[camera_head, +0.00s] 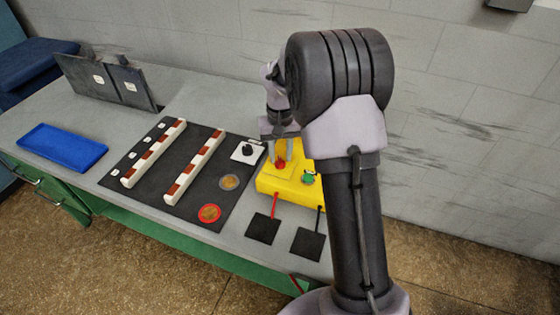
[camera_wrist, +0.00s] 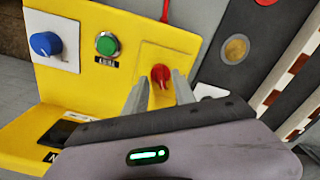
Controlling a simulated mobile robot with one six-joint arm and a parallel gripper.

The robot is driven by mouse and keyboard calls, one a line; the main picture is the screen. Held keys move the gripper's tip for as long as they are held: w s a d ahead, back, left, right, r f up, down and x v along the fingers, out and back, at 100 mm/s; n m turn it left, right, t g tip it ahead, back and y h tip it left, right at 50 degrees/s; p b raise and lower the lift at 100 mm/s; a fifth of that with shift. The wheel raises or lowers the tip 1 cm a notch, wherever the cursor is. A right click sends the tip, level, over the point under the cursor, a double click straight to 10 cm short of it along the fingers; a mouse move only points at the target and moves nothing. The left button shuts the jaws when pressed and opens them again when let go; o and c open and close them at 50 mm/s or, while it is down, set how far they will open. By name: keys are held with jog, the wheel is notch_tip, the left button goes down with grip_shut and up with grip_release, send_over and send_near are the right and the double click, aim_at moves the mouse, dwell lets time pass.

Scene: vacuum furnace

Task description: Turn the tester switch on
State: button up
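The yellow tester box (camera_head: 270,184) stands at the right end of the bench, partly hidden by my arm in the head view. It fills the left of the wrist view (camera_wrist: 92,82). Its red switch knob (camera_wrist: 161,75) sits on a raised yellow plate. My gripper (camera_wrist: 161,82) is open, with one finger on each side of the red knob and a small gap showing at each side. In the head view my gripper (camera_head: 281,156) is right above the knob (camera_head: 280,163). Whether a finger touches it I cannot tell.
A green button (camera_wrist: 106,45) and a blue knob (camera_wrist: 45,43) are on the tester. A black board (camera_head: 150,192) with two striped rails and a black knob (camera_head: 248,150) lies left of it. Two black pads (camera_head: 263,228) lie in front. A blue tray (camera_head: 62,147) is far left.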

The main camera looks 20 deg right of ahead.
jog(key=shift+f, duration=0.6)
grip_shut()
jog(key=shift+m, duration=0.3)
jog(key=m, duration=0.5)
jog(key=shift+m, duration=0.3)
jog(key=m, duration=0.5)
jog(key=shift+m, duration=0.4)
